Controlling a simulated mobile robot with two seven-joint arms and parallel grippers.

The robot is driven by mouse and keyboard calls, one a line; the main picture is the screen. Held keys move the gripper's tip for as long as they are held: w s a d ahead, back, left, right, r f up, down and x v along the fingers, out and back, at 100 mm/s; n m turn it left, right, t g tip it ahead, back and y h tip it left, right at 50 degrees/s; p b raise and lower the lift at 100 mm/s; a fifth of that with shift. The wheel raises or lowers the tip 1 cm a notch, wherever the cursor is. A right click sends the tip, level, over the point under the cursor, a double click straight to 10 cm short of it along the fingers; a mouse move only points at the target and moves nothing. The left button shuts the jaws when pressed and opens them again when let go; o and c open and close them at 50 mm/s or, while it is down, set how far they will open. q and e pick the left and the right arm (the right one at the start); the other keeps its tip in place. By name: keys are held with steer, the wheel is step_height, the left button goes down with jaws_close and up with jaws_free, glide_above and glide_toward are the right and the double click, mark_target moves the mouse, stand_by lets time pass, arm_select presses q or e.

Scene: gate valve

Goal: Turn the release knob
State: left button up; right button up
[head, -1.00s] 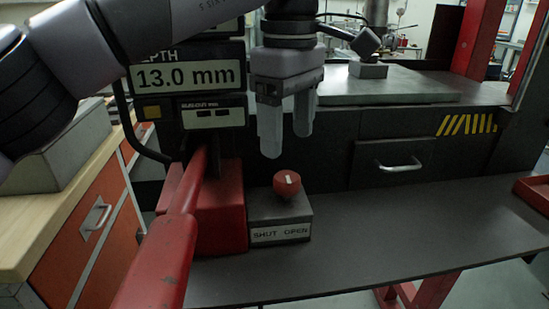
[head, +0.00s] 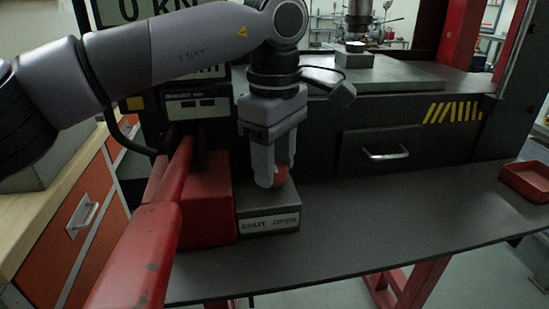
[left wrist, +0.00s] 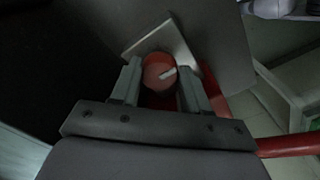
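The release knob is a small red knob (head: 281,174) with a white pointer mark. It sits on a grey box (head: 268,214) labelled SHUT and OPEN, on the dark shelf. My left gripper (head: 273,178) points down over the knob, which is partly hidden behind a finger in the head view. In the left wrist view the knob (left wrist: 159,73) lies between the two fingers of my left gripper (left wrist: 156,78), with the white mark slanting. The fingers are apart, with a small gap seen on the right side; I cannot tell whether the left one touches. My right gripper is not in view.
A red lever arm (head: 135,250) and red block (head: 207,205) stand just left of the box. A drawer with a handle (head: 385,154) is behind to the right. A red tray (head: 527,180) lies at the far right. The shelf (head: 380,210) between is clear.

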arm_select(q)
steer(key=c, duration=0.5)
steer(key=shift+o, duration=0.3)
